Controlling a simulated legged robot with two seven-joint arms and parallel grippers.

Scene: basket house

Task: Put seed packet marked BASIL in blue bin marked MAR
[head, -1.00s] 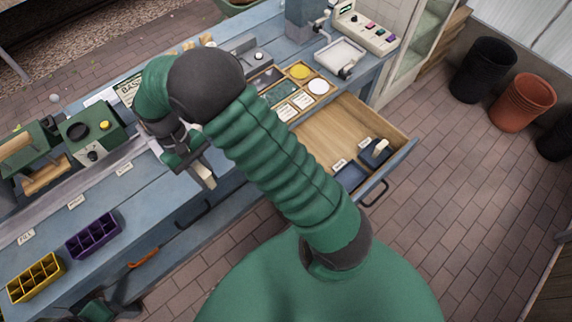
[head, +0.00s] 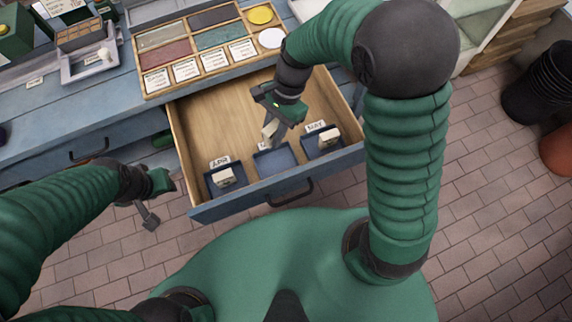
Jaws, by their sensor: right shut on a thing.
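My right gripper (head: 269,127) is above the open drawer, just behind the middle blue bin (head: 276,161). It is shut on a small pale seed packet (head: 270,132), whose marking I cannot read. The middle bin looks empty, and my gripper hides most of its label. The left blue bin (head: 211,186) is labelled APR and holds a pale packet (head: 225,176). The right blue bin (head: 310,152) is labelled MAY and also holds a pale packet (head: 328,138). My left gripper (head: 154,200) hangs empty left of the drawer; its jaw opening is unclear.
The wooden drawer (head: 208,113) sticks out from the blue bench, with free floor behind its bins. A wooden seed tray (head: 146,95) with coloured sections and white cards lies on the bench above it. Dark and terracotta pots stand at the far right.

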